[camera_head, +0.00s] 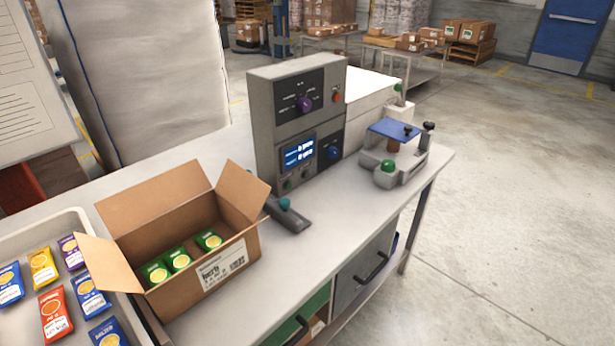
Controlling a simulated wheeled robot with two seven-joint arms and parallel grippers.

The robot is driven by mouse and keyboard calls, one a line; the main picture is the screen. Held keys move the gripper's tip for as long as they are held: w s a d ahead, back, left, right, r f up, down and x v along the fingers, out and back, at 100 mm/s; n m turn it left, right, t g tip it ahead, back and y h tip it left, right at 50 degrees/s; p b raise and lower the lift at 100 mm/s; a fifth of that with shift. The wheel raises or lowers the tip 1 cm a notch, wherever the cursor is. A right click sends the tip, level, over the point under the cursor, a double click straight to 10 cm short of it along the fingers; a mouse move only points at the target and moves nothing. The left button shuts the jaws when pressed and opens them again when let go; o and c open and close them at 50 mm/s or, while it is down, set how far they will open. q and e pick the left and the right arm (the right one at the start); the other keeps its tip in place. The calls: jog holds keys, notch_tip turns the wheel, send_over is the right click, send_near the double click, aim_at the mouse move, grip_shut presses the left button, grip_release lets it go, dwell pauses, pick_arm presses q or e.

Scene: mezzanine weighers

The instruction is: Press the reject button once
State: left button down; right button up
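A grey control box (298,125) stands on the bench. Its upper panel has a purple rotary knob (304,104) and a small red button (336,97) to the right. Below are a lit blue display (299,152), a blue knob (334,152) and small dark buttons (288,184) under the display. The labels are too small to read, so I cannot tell which is the reject button. A grey lever with a teal knob (284,203) lies in front of the box. A green dome button (388,166) sits on a grey device at the right. Neither of my grippers is in view.
An open cardboard carton (215,271) with three green packets stands left of the control box. A white tray (30,238) with several coloured packets is at far left. A blue-topped device (394,130) stands at the bench's right end. The bench front (345,215) right of the carton is clear.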

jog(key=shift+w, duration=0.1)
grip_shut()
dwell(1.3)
